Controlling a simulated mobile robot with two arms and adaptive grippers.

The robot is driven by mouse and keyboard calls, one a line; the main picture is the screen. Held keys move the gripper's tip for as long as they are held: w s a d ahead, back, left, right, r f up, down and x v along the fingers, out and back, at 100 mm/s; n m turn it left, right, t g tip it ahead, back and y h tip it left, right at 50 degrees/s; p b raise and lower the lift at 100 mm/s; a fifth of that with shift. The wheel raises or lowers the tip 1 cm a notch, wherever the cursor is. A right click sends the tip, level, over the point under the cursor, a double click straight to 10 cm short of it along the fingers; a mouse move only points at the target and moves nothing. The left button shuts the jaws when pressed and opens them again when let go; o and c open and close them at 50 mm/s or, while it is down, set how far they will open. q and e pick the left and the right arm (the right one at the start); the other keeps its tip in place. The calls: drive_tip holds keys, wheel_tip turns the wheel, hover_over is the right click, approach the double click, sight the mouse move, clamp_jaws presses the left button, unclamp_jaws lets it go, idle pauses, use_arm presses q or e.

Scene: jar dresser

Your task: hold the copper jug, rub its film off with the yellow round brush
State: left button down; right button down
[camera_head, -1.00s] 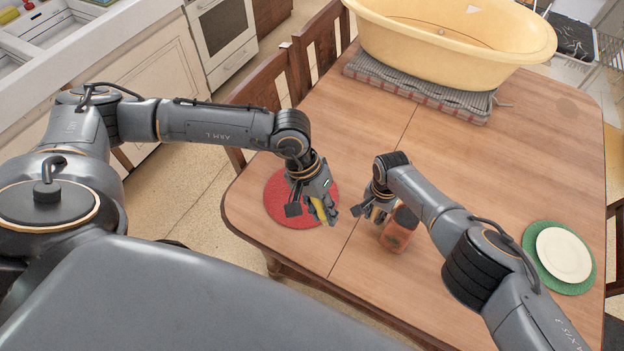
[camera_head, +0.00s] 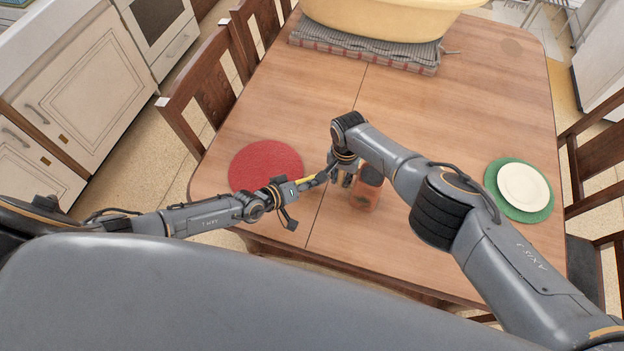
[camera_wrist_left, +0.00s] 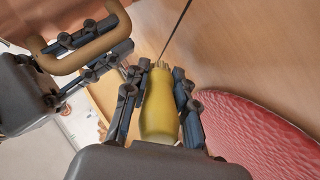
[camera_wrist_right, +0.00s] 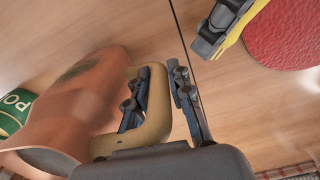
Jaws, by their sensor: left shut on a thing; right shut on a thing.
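The copper jug (camera_head: 367,194) is over the middle of the table's near part. My right gripper (camera_head: 342,178) is shut on its tan handle (camera_wrist_right: 155,118), which also shows in the left wrist view (camera_wrist_left: 85,52). A dark smudge of film (camera_wrist_right: 84,68) is on the jug's side. I cannot tell whether the jug touches the table. My left gripper (camera_head: 314,181) is shut on the yellow round brush (camera_wrist_left: 160,112) and points right, close to my right gripper. The brush also shows in the right wrist view (camera_wrist_right: 240,27), apart from the jug. Its far end is mostly hidden.
A red round mat (camera_head: 265,166) lies to the left of the grippers. A white plate (camera_head: 523,187) on a green mat (camera_head: 497,190) is to the right. A yellow tub (camera_head: 390,22) stands on a folded cloth (camera_head: 365,54) at the back. The table's middle is clear.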

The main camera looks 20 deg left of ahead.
use_arm(q)
drive_tip(key=shift+s+f, duration=0.2)
drive_tip(key=s+d+t+h, duration=0.1)
drive_tip(key=s+d, duration=0.3)
drive_tip(key=s+d+m+h, duration=0.1)
drive_tip(key=s+d, duration=0.3)
drive_tip(key=d, duration=0.1)
drive_tip(key=shift+s+d+r+t, duration=0.1)
drive_tip(key=shift+s+r+t, duration=0.1)
drive_tip(key=shift+s+t, duration=0.2)
drive_tip(key=shift+d, duration=0.1)
drive_tip(key=shift+w+d, duration=0.15)
drive_tip(key=shift+w, duration=1.5)
drive_tip(key=shift+w, duration=0.5)
drive_tip(key=shift+d, duration=0.1)
